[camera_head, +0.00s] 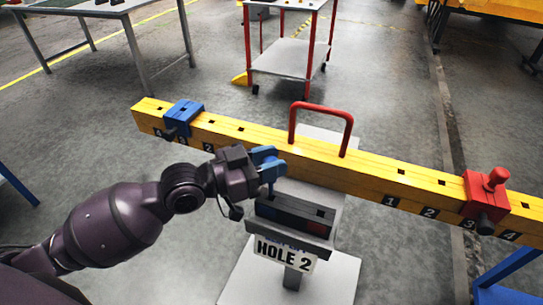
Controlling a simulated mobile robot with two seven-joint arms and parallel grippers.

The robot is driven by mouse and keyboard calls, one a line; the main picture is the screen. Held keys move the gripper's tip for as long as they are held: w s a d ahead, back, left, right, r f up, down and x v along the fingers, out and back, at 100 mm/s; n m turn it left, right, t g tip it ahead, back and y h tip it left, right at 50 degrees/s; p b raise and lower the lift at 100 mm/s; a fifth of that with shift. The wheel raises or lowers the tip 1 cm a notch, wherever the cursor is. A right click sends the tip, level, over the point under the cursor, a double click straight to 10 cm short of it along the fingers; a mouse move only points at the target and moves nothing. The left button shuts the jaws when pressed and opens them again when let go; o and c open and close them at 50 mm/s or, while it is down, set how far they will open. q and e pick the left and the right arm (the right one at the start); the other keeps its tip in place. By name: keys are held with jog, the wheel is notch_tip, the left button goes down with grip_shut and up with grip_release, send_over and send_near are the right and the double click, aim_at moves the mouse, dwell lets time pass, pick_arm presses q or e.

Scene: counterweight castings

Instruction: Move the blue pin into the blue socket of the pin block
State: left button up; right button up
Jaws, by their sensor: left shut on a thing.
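My left gripper (268,162) comes in from the left and is shut on the blue pin (271,186), which points downward. The pin block (290,217) is a dark block with a blue left part and a red right part, mounted in front of the yellow beam. The pin's lower end is over the left, blue part of the block. I cannot tell whether its tip is inside the blue socket or just above it. My right gripper is not in view.
The long yellow beam (373,178) carries a blue slider (183,114) at left, a red slider (482,197) with a red pin (498,177) at right, and a red handle (321,106). A sign reading HOLE 2 (284,253) hangs below the block. A cart (290,57) stands behind.

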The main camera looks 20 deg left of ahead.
pick_arm(q)
jog(key=shift+f+b, duration=0.35)
jog(key=shift+f, duration=0.6)
jog(key=shift+f+b, duration=0.65)
jog(key=shift+f, duration=1.15)
jog(key=o, duration=0.9)
jog(key=shift+o, duration=0.6)
